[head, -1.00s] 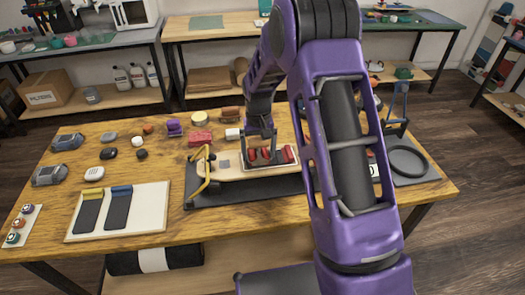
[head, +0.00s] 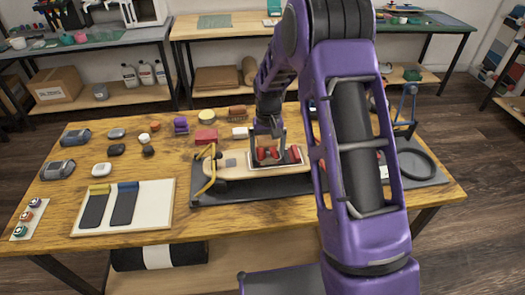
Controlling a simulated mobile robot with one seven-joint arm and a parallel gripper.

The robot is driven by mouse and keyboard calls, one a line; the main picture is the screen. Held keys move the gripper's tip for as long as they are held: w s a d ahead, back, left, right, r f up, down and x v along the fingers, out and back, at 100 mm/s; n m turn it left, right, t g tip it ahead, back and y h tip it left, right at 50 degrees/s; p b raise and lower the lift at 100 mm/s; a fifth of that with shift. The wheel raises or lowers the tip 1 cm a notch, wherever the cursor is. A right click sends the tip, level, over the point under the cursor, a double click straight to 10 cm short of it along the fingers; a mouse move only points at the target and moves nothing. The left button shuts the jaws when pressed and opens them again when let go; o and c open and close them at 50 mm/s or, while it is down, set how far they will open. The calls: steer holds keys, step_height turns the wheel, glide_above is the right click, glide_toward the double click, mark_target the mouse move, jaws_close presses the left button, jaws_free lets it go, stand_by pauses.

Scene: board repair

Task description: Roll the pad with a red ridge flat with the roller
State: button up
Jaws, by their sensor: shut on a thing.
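A dark pad with a pale border and a red ridge (head: 294,153) at its right end lies on the wooden skateboard deck (head: 232,169). The deck rests on a dark mat (head: 215,198). My gripper (head: 268,148) points down over the pad, left of the ridge. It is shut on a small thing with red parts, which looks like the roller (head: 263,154). The fingers partly hide it, and I cannot tell whether it touches the pad. My arm hides the right end of the deck.
A yellow clamp (head: 211,170) stands at the deck's left end. A white board (head: 150,210) holds pads with yellow (head: 99,189) and blue (head: 127,186) ridges. A red block (head: 206,136) and several small items lie behind. A dark ring (head: 413,164) lies right.

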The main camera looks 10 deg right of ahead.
mark_target(258, 155)
steer(key=shift+d+f, duration=0.1)
steer(key=shift+d, duration=1.55)
steer(key=shift+a, duration=3.2)
steer(key=shift+d, duration=3.25)
step_height(258, 155, up, 6)
steer(key=p, duration=0.3)
steer(key=shift+f, duration=0.25)
steer(key=shift+r, duration=0.9)
